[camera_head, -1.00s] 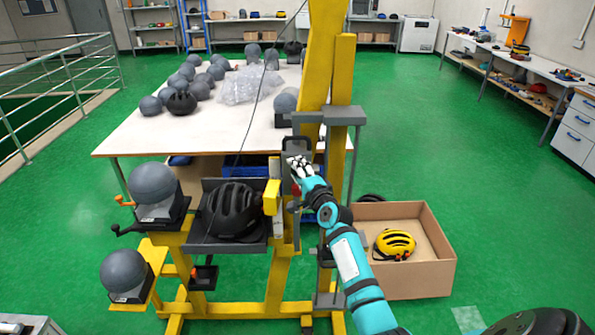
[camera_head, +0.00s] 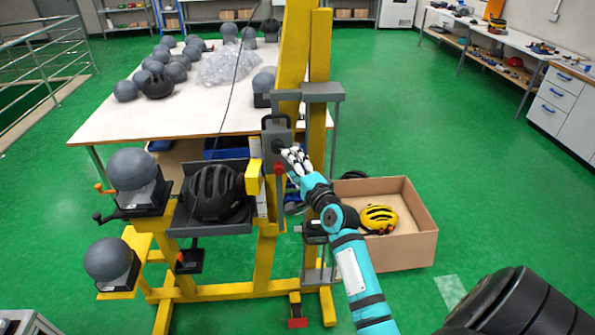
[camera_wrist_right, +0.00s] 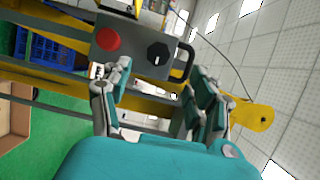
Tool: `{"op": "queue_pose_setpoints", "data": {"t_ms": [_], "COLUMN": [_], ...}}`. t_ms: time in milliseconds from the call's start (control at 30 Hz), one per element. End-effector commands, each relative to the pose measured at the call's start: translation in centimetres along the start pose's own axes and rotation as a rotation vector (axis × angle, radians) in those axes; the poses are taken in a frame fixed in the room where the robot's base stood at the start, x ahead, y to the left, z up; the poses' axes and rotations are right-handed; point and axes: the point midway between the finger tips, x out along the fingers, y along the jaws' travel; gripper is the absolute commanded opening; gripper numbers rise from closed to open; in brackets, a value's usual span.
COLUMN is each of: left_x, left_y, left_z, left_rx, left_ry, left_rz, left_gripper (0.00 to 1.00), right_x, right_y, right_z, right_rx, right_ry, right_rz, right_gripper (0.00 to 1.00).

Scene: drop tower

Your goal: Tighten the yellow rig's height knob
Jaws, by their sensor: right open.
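The yellow rig (camera_head: 294,60) stands in the middle of the head view. On its post is a grey box (camera_head: 276,126) with a black handle. In the right wrist view the box front carries a black knob (camera_wrist_right: 157,53) and a round red button (camera_wrist_right: 108,39); I take the black knob for the height knob. My right gripper (camera_head: 295,159) is just right of the box in the head view. In the right wrist view its open fingers (camera_wrist_right: 160,75) point toward the box, with the knob between and beyond them. Nothing is between the fingers. My left gripper is not in view.
A black helmet (camera_head: 213,191) sits on the rig's platform, with grey headforms (camera_head: 132,169) at its left. A cardboard box (camera_head: 417,240) holding a yellow helmet (camera_head: 379,219) is on the floor at right. A white table (camera_head: 110,133) stands behind.

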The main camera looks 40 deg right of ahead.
Motion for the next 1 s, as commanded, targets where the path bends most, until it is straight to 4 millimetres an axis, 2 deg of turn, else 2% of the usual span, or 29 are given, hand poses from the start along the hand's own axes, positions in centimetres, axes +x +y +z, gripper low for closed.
{"op": "queue_pose_setpoints", "data": {"t_ms": [100, 233, 833, 933, 967, 1000], "left_x": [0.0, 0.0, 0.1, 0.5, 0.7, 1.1], "left_y": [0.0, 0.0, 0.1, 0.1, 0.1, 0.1], "left_z": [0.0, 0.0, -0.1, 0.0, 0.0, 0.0], "left_rx": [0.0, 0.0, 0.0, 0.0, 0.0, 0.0], "left_ry": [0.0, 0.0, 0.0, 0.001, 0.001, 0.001], "left_rz": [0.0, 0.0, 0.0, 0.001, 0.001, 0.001], "left_gripper": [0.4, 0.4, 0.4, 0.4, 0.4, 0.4], "right_x": [-1.7, -2.5, -2.6, -2.6, -2.5, -2.5], "right_y": [0.1, 0.0, 0.2, 2.4, 3.5, 5.5], "right_z": [0.0, 0.0, 0.1, 0.5, 0.8, 1.1], "right_rx": [0.002, 0.002, -0.001, -0.026, -0.04, -0.066], "right_ry": [-0.001, -0.001, -0.001, -0.008, -0.011, -0.018], "right_rz": [0.001, 0.0, 0.003, 0.037, 0.055, 0.086], "right_gripper": [0.6, 0.6, 0.6, 0.6, 0.6, 0.6]}}
